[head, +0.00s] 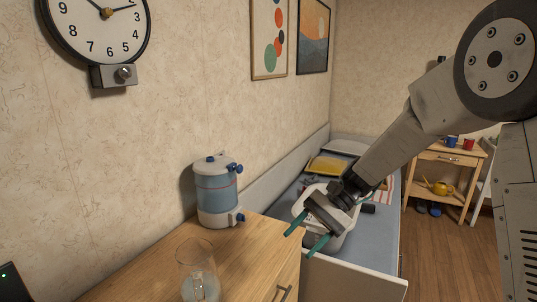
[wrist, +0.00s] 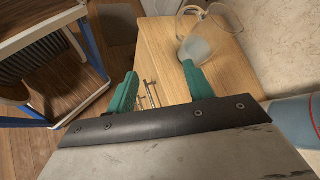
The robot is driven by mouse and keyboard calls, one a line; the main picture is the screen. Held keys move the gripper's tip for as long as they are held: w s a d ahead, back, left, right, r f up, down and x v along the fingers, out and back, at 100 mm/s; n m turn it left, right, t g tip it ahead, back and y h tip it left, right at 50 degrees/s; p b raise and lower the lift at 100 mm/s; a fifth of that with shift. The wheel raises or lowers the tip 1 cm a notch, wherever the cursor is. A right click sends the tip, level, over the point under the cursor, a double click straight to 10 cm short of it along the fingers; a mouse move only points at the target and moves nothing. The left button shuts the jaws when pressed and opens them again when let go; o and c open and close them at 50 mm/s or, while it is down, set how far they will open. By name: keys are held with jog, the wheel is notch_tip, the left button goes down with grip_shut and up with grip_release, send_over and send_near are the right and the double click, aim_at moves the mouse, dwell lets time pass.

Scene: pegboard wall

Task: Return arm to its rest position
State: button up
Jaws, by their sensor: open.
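My gripper (head: 306,240) is open, with two teal fingers apart and nothing seen between them. In the head view it hangs at the right of the wooden cabinet, in front of a white container (head: 338,240). My arm reaches down to it from the upper right. In the wrist view my gripper (wrist: 160,88) points toward the wooden cabinet top, and a clear glass vessel shows beyond the right finger.
A clear glass (head: 198,270) stands on the wooden cabinet (head: 150,268). A blue-filled dispenser (head: 217,190) stands behind it. A long grey-blue surface (head: 375,245) holds a yellow tray (head: 328,167). A wooden side table (head: 450,158) stands at the back right. Floor is clear before it.

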jog(key=s+d+r+n+t+h, duration=0.2)
jog(key=s+d+r+t+h, duration=0.1)
jog(key=s+d, duration=0.6)
jog(key=s+d+r+n+t+h, duration=0.3)
jog(key=s+d, duration=0.6)
jog(key=s, duration=0.8)
notch_tip(320, 180, up, 3)
jog(key=t+h, duration=0.1)
jog(key=h, duration=0.2)
jog(key=shift+d+f+h, duration=0.2)
jog(key=shift+h, duration=0.2)
